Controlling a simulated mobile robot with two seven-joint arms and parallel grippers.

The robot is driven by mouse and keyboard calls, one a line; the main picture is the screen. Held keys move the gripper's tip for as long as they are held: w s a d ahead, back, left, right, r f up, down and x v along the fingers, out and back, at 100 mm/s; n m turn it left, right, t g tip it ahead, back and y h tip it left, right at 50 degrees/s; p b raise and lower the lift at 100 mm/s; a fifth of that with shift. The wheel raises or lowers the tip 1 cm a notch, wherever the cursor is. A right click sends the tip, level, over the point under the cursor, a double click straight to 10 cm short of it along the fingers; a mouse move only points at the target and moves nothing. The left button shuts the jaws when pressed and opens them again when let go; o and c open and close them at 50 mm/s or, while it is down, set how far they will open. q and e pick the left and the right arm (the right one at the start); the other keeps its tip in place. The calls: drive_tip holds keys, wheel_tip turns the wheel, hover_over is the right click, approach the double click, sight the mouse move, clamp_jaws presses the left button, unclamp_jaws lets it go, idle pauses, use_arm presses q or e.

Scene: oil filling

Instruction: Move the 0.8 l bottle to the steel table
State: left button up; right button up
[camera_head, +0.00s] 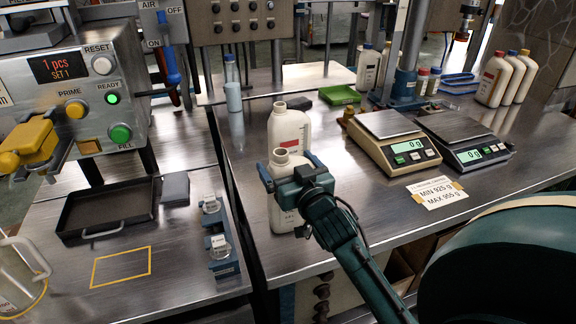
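A white open-necked bottle (285,214) is upright at the front left of the steel table (345,225). My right gripper (292,171) is around its upper part, one finger on each side, and looks shut on it. I cannot tell whether the bottle's base touches the table. A second white open bottle (288,127) with a red label stands just behind, partly hidden. I cannot read a volume on either bottle. My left gripper is not in view.
Two scales (392,140) (464,137) reading 0 g and a limits card (437,192) are to the right. Capped bottles (495,78) stand behind. A green tray (339,94) lies at the back. The filling machine (80,90), a black tray (108,211) and a yellow outline (121,267) are left.

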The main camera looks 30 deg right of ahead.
drive_tip(key=o, duration=1.7)
drive_tip(key=shift+f, duration=0.1)
drive_tip(key=shift+o, duration=0.2)
drive_tip(key=shift+s, duration=0.2)
drive_tip(key=s+a+b, duration=0.1)
drive_tip(key=s+a, duration=0.1)
drive_tip(key=s, duration=0.9)
drive_tip(key=shift+s, duration=0.25)
